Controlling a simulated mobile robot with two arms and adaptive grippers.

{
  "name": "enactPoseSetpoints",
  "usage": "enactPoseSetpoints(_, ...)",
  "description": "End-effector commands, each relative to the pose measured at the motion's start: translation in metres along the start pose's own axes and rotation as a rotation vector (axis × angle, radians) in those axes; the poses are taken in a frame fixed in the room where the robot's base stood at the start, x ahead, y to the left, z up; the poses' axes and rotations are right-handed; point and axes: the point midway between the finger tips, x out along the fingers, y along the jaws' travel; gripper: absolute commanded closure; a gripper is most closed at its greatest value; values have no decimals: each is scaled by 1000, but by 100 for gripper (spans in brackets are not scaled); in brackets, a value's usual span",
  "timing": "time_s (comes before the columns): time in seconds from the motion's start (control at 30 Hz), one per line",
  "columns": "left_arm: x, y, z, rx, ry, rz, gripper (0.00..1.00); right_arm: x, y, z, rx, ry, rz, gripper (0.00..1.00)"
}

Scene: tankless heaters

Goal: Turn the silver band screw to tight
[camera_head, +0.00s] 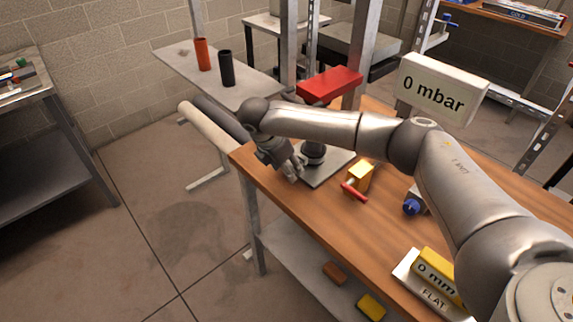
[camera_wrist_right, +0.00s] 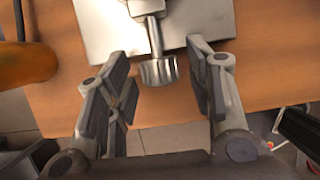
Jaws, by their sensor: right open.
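The silver band screw (camera_wrist_right: 159,71) has a ribbed knob on a short shaft, pointing toward my right gripper. It stands out from a silver fitting above a grey plate (camera_wrist_right: 96,28). My right gripper (camera_wrist_right: 158,60) is open, with one finger on each side of the knob and visible gaps between them; nothing is held. In the head view, my right gripper (camera_head: 297,172) is at the front left edge of the grey plate (camera_head: 330,168), beside a dark round fitting (camera_head: 314,154). The screw cannot be made out there. My left gripper is not in view.
The plate lies on a wooden bench (camera_head: 300,205). A yellow block with a red handle (camera_head: 356,184) and a blue knob (camera_head: 411,207) are to the right. A red block (camera_head: 330,84) stands behind. A display (camera_head: 442,90) reads 0 mbar. An orange object (camera_wrist_right: 28,65) is at left.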

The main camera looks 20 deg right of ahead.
Motion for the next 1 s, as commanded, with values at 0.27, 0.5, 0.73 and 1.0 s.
enactPoseSetpoints(0.27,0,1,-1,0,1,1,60,0,0,0,0,-1,-1,60)
enactPoseSetpoints(0.5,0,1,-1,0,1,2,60,0,0,0,1,-1,-1,91)
enactPoseSetpoints(0.73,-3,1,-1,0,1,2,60,0,-1,1,5,0,9,96)
enactPoseSetpoints(1.0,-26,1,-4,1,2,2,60,-3,-4,2,47,1,112,96)
